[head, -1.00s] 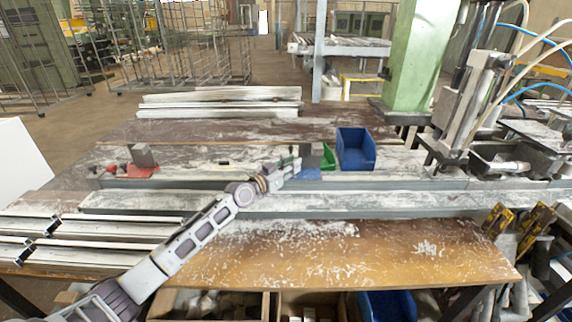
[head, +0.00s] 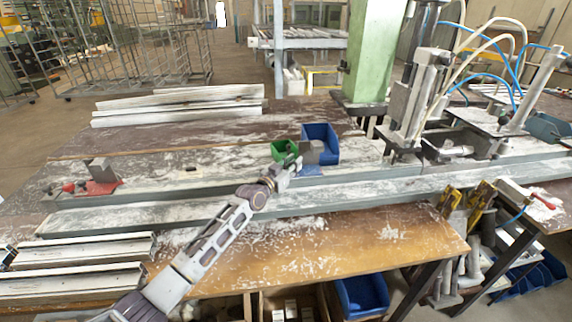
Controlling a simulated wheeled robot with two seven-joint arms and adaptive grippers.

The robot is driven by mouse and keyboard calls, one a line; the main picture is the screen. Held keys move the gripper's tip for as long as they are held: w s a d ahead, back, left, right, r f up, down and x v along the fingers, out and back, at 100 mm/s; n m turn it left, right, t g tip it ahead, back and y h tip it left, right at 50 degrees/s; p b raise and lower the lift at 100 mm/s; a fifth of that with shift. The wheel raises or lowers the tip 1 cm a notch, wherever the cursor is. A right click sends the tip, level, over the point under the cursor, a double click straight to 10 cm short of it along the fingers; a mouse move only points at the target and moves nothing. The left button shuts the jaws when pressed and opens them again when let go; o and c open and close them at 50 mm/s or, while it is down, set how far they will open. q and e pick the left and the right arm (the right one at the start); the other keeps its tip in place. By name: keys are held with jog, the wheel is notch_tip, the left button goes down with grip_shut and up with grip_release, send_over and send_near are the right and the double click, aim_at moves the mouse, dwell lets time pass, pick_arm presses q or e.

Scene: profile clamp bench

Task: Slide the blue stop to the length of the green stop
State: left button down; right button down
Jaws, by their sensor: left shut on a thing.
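The blue stop is a grey block on a blue base (head: 311,170), on the long rail behind the front beam. Its grey block (head: 311,153) stands upright in front of a blue bin. My left gripper (head: 291,164) is shut at the stop's left side, on a part its fingers mostly hide. A green box-shaped thing (head: 280,149) shows just behind and left of the stop; I cannot tell if it is the green stop or a small bin. My right gripper is not in view.
A red stop (head: 102,187) with a grey block sits at the rail's left. The blue bin (head: 322,140) stands close behind the blue stop. A clamp machine (head: 420,95) and green column (head: 373,50) rise at the right. The rail between is mostly clear.

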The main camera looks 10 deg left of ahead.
pick_arm(q)
jog(key=shift+d, duration=0.2)
jog(key=c, duration=1.3)
grip_release()
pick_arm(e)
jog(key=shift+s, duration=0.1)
pick_arm(q)
jog(key=shift+v, duration=6)
jog(key=shift+r, duration=0.15)
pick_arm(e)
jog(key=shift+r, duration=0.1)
